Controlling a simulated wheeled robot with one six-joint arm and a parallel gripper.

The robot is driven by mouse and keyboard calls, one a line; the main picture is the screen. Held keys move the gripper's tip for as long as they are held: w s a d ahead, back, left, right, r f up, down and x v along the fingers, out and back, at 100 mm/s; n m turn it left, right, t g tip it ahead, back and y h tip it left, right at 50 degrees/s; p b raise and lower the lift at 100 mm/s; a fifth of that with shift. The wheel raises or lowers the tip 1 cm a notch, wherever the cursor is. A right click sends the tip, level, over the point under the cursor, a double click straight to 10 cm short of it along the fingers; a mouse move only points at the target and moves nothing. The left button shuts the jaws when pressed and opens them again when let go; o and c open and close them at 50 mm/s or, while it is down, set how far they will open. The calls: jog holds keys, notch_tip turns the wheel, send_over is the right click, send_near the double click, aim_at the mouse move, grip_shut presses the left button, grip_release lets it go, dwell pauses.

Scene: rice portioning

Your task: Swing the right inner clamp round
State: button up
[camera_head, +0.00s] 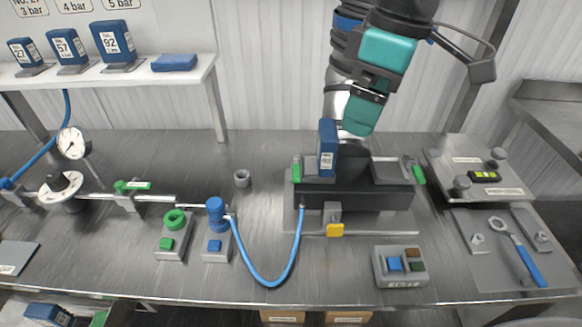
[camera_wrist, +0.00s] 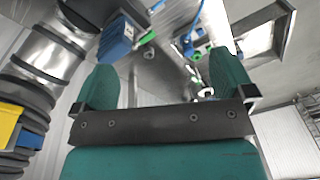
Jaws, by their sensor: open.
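A dark fixture block (camera_head: 355,197) stands on a grey plate in mid-table. A clamp with a green handle (camera_head: 418,174) is at its right end, and another green-handled clamp (camera_head: 296,170) is at its left end. I cannot tell which clamp parts count as inner. A blue numbered block (camera_head: 327,150) stands upright on the fixture's left part; a blue block also shows in the wrist view (camera_wrist: 115,38). My gripper (camera_head: 362,114) hangs above and behind the fixture, apart from the right clamp. Its teal fingers stand wide apart and empty in the wrist view (camera_wrist: 165,75).
A blue hose (camera_head: 262,280) loops in front of the fixture. A button box (camera_head: 400,266) stands at front right. A plate with a level (camera_head: 485,175) and a panel with a blue wrench (camera_head: 527,262) lie to the right. A shelf (camera_head: 120,74) with blue blocks is at back left.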

aim_at(297, 167)
jog(key=w+a+f+n+h+b, duration=0.25)
jog(key=w+a+n, duration=0.25)
jog(key=w+a, duration=0.45)
jog(key=shift+y, duration=0.35)
jog(key=f, duration=0.6)
jog(key=f+p, duration=0.1)
jog(key=f, duration=0.4)
jog(key=f+p, duration=0.1)
jog(key=f, duration=0.5)
jog(key=shift+w+d+f, duration=0.25)
jog(key=shift+w+f, duration=0.05)
jog(key=shift+f, duration=0.05)
jog(key=c, duration=0.8)
